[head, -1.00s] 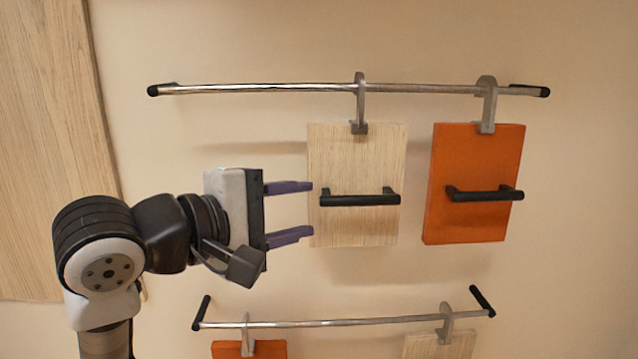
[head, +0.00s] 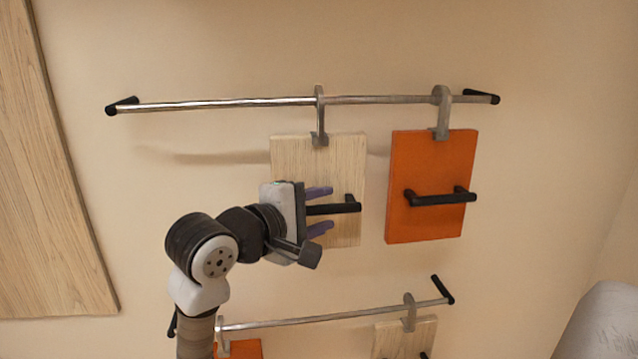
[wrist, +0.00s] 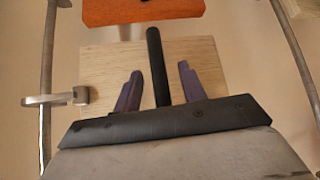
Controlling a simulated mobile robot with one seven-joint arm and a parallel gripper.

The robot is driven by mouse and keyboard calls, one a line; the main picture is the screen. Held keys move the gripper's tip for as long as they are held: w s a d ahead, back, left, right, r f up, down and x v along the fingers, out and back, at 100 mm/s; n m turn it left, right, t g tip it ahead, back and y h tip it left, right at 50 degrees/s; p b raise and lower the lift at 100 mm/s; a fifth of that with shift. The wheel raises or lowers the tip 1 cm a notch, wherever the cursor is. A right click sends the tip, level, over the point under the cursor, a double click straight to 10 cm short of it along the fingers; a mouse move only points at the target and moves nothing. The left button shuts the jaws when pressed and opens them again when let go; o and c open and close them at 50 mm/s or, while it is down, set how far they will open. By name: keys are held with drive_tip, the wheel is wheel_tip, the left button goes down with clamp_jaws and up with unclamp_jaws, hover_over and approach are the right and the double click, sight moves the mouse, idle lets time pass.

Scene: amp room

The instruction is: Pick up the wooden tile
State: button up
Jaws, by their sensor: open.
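The wooden tile (head: 345,165) is pale and hangs by a grey hook (head: 319,118) from the upper metal rail. It has a black bar handle (head: 347,206) on its front. My gripper (head: 320,208) is open in front of the tile, with one purple finger above the handle and one below it in the head view. In the wrist view the handle (wrist: 157,62) runs between the two open fingers (wrist: 158,85), with the wooden tile (wrist: 202,62) behind. My gripper hides the left end of the handle and the tile's lower left part in the head view.
An orange tile (head: 431,170) with a black handle hangs to the right on the same upper rail (head: 240,103). A lower rail (head: 340,317) carries another wooden tile (head: 390,340) and an orange one (head: 245,348). A large wooden panel (head: 50,200) is at the left.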

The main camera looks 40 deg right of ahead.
drive_tip(key=shift+w+d+f, duration=0.1)
drive_tip(key=shift+d, duration=0.3)
clamp_jaws()
drive_tip(key=shift+r, duration=0.2)
